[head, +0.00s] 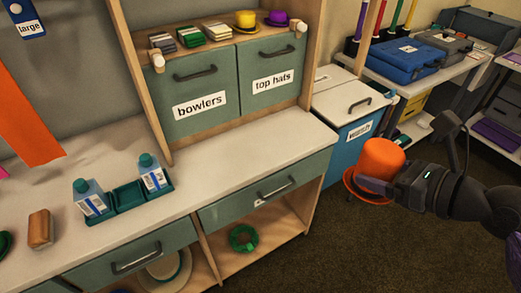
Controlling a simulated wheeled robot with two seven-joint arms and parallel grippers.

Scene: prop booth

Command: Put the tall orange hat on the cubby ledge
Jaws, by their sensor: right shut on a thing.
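The tall orange hat (383,157) is at the right of the head view, in the air in front of the blue bin. Its crown is up and its brim tilts a little. My right gripper (374,184) is shut on the hat at its lower right side; the fingers partly hide the brim. The cubby ledge (215,36) is the wooden shelf above the doors marked "bowlers" and "top hats". My left gripper is not in view.
The white counter (240,163) below the cubby is clear at its right. A green tray (129,195) with two bottles stands on its left part, beside a brown brush (40,227). Wooden pegs (301,26) stick out at the ledge's front. A blue bin (350,135) stands right of the counter.

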